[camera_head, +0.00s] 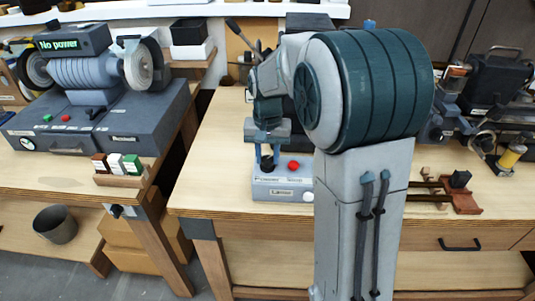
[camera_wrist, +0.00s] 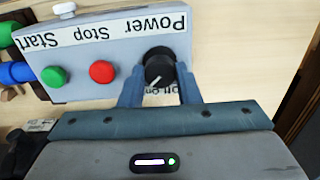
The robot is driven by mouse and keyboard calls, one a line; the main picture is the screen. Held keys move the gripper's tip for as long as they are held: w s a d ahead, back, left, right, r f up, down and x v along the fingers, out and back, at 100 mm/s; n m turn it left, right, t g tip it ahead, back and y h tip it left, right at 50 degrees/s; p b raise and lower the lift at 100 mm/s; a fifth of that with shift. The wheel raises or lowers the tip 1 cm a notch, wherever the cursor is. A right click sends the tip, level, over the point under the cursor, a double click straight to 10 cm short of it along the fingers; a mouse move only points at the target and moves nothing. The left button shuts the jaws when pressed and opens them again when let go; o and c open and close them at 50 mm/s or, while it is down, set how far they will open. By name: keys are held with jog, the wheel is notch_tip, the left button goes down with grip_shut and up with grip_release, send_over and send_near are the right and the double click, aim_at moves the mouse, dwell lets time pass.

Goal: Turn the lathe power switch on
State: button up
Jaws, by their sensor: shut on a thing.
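The lathe control box (camera_head: 285,187) is a grey box at the front of the wooden bench, with a label reading Lathe. In the wrist view its panel (camera_wrist: 62,47) appears upside down, labelled Power, Stop and Start. The power switch is a black round knob (camera_wrist: 159,66) with a white pointer line towards the lower left. My gripper (camera_wrist: 158,78) has its two blue-grey fingers on either side of the knob and is shut on it. The Off/On lettering below the knob is partly hidden by the fingers. In the head view my gripper (camera_head: 267,158) is over the box's left part.
A red button (camera_wrist: 102,72) and a green button (camera_wrist: 54,77) sit beside the knob. A grinder (camera_head: 95,70) with a "No power" sign (camera_head: 58,44) stands on the left bench. My arm hides much of the lathe. Small parts (camera_head: 455,190) lie at right.

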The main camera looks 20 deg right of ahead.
aim_at(268, 158)
dwell(0.3)
jog(key=o, duration=1)
jog(key=shift+r, duration=0.1)
notch_tip(268, 158, up, 14)
jog(key=shift+f, duration=0.1)
jog(key=s+f+n+t, duration=0.1)
jog(key=s+f, duration=0.2)
jog(key=s, duration=0.4)
jog(key=s+f+n+t, duration=0.1)
jog(key=s+f, duration=0.3)
jog(key=s, duration=0.2)
jog(key=s+f+n, duration=0.1)
jog(key=s+f, duration=0.2)
jog(key=s, duration=0.4)
jog(key=shift+s+f+n+t, duration=0.15)
jog(key=shift+s+n+t, duration=0.15)
jog(key=shift+t, duration=0.1)
